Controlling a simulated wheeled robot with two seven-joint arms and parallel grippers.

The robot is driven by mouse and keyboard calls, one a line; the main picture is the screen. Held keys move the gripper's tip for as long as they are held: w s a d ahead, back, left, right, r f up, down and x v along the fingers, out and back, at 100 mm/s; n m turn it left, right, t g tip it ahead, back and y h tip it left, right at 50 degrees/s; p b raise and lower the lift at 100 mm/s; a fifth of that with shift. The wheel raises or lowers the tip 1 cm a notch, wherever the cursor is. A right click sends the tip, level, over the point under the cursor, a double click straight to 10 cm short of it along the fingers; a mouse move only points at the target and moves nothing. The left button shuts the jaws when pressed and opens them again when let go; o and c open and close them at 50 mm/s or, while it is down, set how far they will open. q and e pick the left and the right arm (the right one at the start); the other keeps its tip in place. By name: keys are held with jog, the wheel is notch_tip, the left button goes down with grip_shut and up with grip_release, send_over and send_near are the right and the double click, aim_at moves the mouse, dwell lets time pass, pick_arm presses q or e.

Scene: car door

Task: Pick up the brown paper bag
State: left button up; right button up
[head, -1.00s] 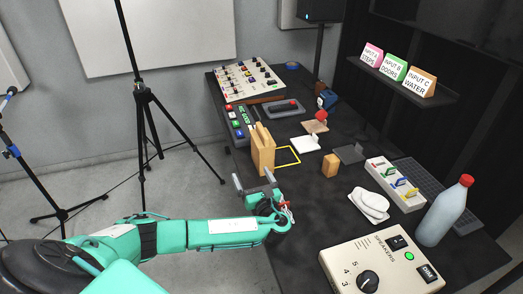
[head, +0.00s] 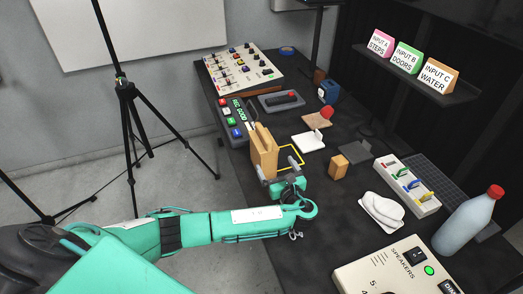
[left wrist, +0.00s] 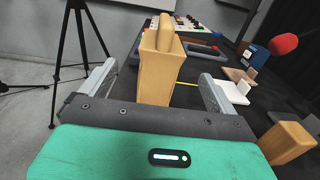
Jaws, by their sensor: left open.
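The brown paper bag (head: 263,150) stands upright on the near left edge of the dark table, beside a yellow outlined square. In the left wrist view the bag (left wrist: 160,68) shows between the two fingers. My left gripper (head: 280,170) is open, at the near side of the bag, with its fingers pointing toward it. In the left wrist view the left gripper (left wrist: 160,85) has one finger to each side of the bag, with gaps on both sides. The bag's lower part is hidden behind the gripper body. My right gripper is not in view.
A small tan block (head: 338,166) and a white cloth (head: 382,212) lie right of the gripper. A button panel (head: 234,118) is behind the bag. A bottle (head: 468,222) and a speaker box (head: 405,268) stand nearer. A tripod (head: 127,95) stands on the floor at left.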

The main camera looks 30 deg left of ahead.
aim_at(269, 154)
pick_arm(q)
jog(key=x, duration=0.5)
jog(key=shift+w+a, duration=0.2)
jog(key=shift+a, duration=0.05)
jog(key=shift+w+a, duration=0.15)
jog(key=shift+w+a+r+p, duration=0.2)
jog(key=shift+w+a+p, duration=0.35)
jog(key=shift+w+a, duration=0.1)
jog(key=shift+x, duration=1.2)
jog(key=shift+w+a+f, duration=0.2)
jog(key=shift+w+a, duration=0.05)
jog(key=shift+w, duration=0.1)
jog(key=c, duration=1.3)
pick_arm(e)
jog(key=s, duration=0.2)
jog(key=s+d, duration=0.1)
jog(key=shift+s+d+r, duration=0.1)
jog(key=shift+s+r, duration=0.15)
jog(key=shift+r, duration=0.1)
